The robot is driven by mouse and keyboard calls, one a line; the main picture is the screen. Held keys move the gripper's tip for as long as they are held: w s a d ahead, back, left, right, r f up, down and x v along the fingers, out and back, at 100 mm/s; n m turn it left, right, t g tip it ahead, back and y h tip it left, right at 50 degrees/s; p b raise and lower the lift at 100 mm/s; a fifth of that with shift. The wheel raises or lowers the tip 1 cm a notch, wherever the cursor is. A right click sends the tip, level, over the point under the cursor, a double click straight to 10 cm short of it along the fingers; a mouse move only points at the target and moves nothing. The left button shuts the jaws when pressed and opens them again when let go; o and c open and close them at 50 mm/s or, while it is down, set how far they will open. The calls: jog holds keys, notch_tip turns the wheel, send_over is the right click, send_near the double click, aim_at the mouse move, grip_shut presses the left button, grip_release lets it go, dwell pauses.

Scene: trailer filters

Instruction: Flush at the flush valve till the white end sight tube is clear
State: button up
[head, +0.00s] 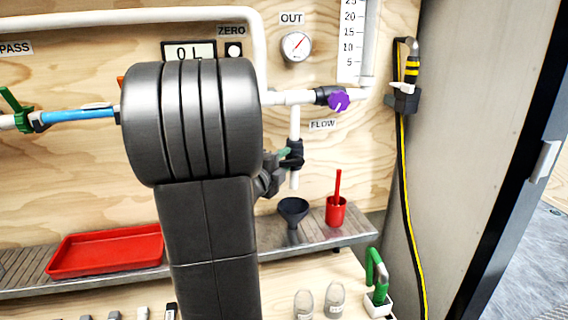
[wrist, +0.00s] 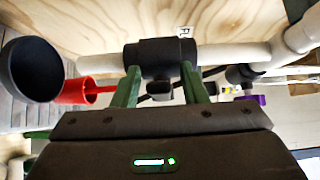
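The valve with a black body (head: 294,156) sits on a short vertical white pipe below the FLOW label; I take it for the flush valve. In the wrist view its black body (wrist: 158,55) lies just beyond my fingertips. My gripper (wrist: 158,76) has two green fingers, spread apart, one toward each end of the valve body. A small dark part, perhaps its handle, shows between them with gaps at the sides. Contact cannot be told. My gripper (head: 279,158) is partly hidden behind my arm in the head view. A pale tube (head: 367,40) stands beside the number scale; whether it is the sight tube is unclear.
A purple-knobbed valve (head: 338,100) is up and right of the black valve. Below, a black funnel (head: 293,211), a red cup (head: 336,210) and a red tray (head: 105,251) are on the grey shelf (head: 20,285). A yellow-black hose (head: 408,200) hangs at right.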

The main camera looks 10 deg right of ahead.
jog(key=shift+w+d, duration=0.2)
jog(key=shift+d, duration=0.05)
grip_shut()
